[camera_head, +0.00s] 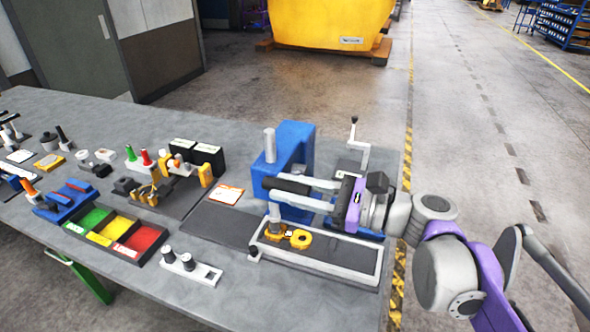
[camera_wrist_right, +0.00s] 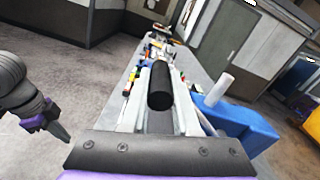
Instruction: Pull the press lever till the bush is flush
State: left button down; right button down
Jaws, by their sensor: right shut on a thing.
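The blue press (camera_head: 297,145) stands near the right end of the bench with a grey upright post. Its lever ends in a black grip (camera_head: 288,184). My right gripper (camera_head: 292,186) reaches in from the right and is shut on this grip; the black grip also shows between the fingers in the right wrist view (camera_wrist_right: 160,88). A grey pin-like part (camera_head: 275,212) stands over a yellow piece (camera_head: 275,232) below the gripper. I cannot make out the bush or whether it is flush. What seems to be my left gripper (camera_wrist_right: 55,130) is small at the left of the wrist view.
A long grey-edged tray (camera_head: 318,266) holding a yellow ring (camera_head: 300,239) lies in front of the press. A crank handle (camera_head: 353,135) stands behind. Coloured bins (camera_head: 112,232) and a two-peg block (camera_head: 190,267) are to the left. The bench ends at a striped floor line.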

jog(key=shift+s+a+f, duration=0.1)
jog(key=shift+s+f, duration=0.1)
jog(key=shift+f, duration=0.25)
jog(key=shift+s+a+f, duration=0.1)
jog(key=shift+s+f, duration=0.1)
jog(key=shift+f, duration=0.25)
jog(key=c, duration=0.9)
grip_release()
jog(key=shift+o, duration=1.2)
jog(key=shift+s+r, duration=0.1)
jog(key=shift+s, duration=0.05)
jog(key=shift+d, duration=0.45)
jog(key=b+v, duration=0.1)
jog(key=v, duration=0.9)
jog(key=shift+r, duration=0.1)
